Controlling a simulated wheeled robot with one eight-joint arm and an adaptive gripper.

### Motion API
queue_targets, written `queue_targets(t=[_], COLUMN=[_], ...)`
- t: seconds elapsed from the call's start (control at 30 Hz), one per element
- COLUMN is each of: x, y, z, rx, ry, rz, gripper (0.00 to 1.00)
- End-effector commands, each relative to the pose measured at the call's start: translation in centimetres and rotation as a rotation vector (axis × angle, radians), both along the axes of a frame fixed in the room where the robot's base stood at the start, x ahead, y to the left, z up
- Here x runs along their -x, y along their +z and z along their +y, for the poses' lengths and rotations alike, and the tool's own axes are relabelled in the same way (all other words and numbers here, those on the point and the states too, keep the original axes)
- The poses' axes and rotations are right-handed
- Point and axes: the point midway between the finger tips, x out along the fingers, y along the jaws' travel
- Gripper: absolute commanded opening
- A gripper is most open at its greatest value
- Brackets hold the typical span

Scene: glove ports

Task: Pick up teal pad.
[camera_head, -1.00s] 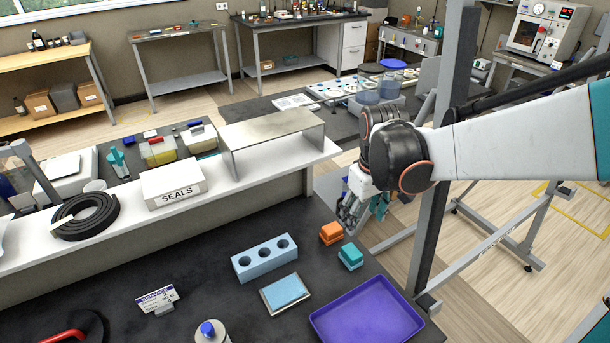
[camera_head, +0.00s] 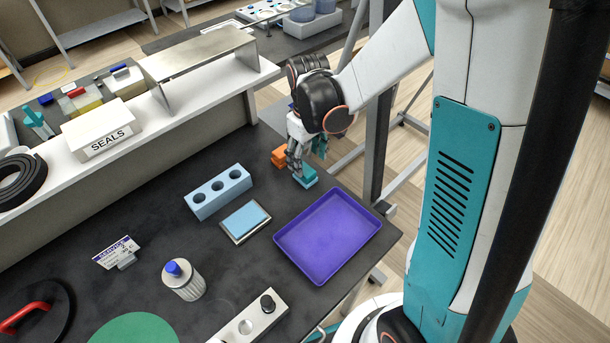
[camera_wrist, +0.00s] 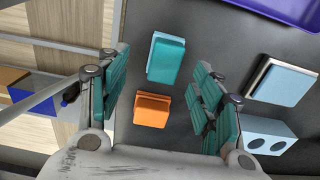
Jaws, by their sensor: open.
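The teal pad (camera_head: 306,177) is a small block on the dark bench top, beside an orange block (camera_head: 280,157). In the wrist view the teal pad (camera_wrist: 166,58) lies between my two finger pads, a little beyond the tips, with the orange block (camera_wrist: 152,110) nearer the palm. My gripper (camera_head: 303,160) is open and empty, pointing down just above the teal pad, and it partly hides the pad in the head view. My gripper's teal-padded fingers (camera_wrist: 158,92) are spread to either side, apart from the pad.
A purple tray (camera_head: 328,236) sits near the bench edge. A pale blue pad on a dark-edged base (camera_head: 246,221) and a light blue block with holes (camera_head: 218,193) lie to the left. A white raised shelf with a SEALS box (camera_head: 101,130) runs behind.

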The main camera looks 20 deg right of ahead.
Motion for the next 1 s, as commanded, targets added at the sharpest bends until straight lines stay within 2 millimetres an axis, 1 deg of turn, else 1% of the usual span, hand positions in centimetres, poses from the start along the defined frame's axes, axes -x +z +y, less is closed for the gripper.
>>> queue_targets(t=[0.17, 0.3, 0.4, 0.5, 0.67, 0.7, 0.77, 0.8, 0.87, 0.97, 1.0], x=[0.1, 0.2, 0.2, 0.2, 0.2, 0.2, 0.2, 0.2, 0.2, 0.2, 0.2], y=[-1.6, -3.7, -4.9, -5.2, -5.1, -5.1, -5.1, -5.1, -5.1, -5.1, -5.1], z=[0.3, 0.7, 0.7, 0.7, 0.7, 0.7, 0.7, 0.7, 0.7, 0.7, 0.7], rx=[0.0, 0.0, 0.0, 0.0, 0.0, 0.0, 0.0, 0.0, 0.0, 0.0, 0.0], ry=[0.001, 0.001, 0.0, 0.0, 0.0, 0.0, 0.0, 0.0, 0.0, 0.0, 0.0], rz=[0.0, 0.0, 0.0, 0.0, 0.0, 0.0, 0.0, 0.0, 0.0, 0.0, 0.0], gripper=[0.6, 0.6, 0.6, 0.6, 0.6, 0.51, 0.37, 0.28, 0.16, 0.16, 0.13])
